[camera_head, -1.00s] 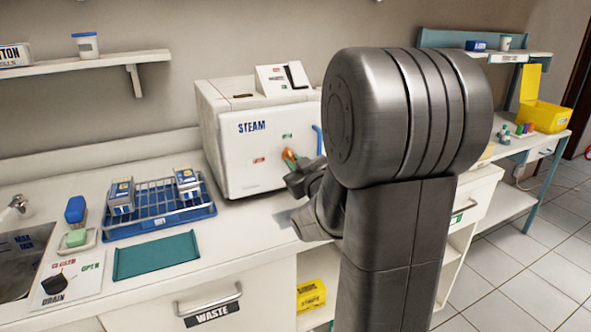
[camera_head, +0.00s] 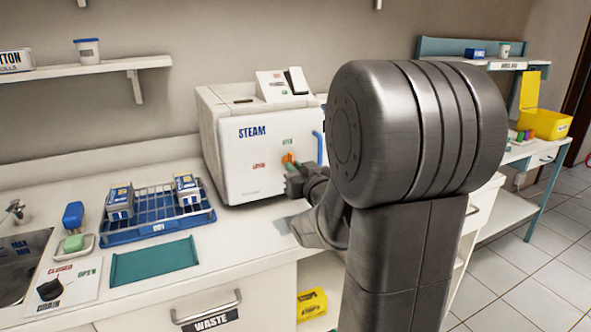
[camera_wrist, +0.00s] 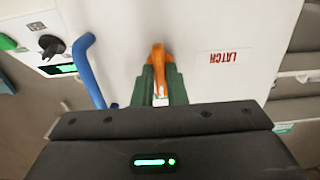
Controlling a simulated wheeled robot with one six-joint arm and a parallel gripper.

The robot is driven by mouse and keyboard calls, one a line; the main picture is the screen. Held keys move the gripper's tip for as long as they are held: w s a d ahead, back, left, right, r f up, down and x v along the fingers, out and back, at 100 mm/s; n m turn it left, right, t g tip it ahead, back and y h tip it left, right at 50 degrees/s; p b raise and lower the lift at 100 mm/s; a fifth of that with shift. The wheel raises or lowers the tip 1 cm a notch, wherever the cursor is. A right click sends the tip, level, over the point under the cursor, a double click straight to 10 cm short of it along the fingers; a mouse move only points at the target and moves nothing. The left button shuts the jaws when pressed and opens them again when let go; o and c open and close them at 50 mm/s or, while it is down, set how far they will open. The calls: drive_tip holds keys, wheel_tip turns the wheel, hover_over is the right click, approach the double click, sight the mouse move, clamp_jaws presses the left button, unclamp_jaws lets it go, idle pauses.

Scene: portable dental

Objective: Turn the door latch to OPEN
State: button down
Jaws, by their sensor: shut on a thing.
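The white steam sterilizer (camera_head: 240,165) stands on the counter with its front door facing me. The orange door latch (camera_head: 287,158) is on the door, below a green label and to the right of a red one. In the wrist view the orange latch (camera_wrist: 158,58) sits between the green fingertips of my gripper (camera_wrist: 160,85), which is shut on it. The red LATCH label (camera_wrist: 231,57) is beside it, upside down in this view. In the head view my gripper (camera_head: 292,172) is at the latch, partly hidden by my arm.
A blue door handle (camera_wrist: 91,72) stands close beside my gripper. A blue rack (camera_head: 150,237) with boxed packs and a teal tray (camera_head: 153,262) lie on the counter to the left. A sink (camera_head: 20,265) is at the far left.

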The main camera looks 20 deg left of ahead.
drive_tip(key=c, duration=1.5)
unclamp_jaws()
drive_tip(key=shift+o, duration=0.2)
drive_tip(key=v, duration=1.3)
drive_tip(key=shift+s+d, duration=0.25)
drive_tip(key=shift+s, duration=0.05)
drive_tip(key=x, duration=1.3)
drive_tip(key=shift+w+a, duration=0.25)
drive_tip(key=shift+w, duration=0.05)
drive_tip(key=shift+d, duration=0.1)
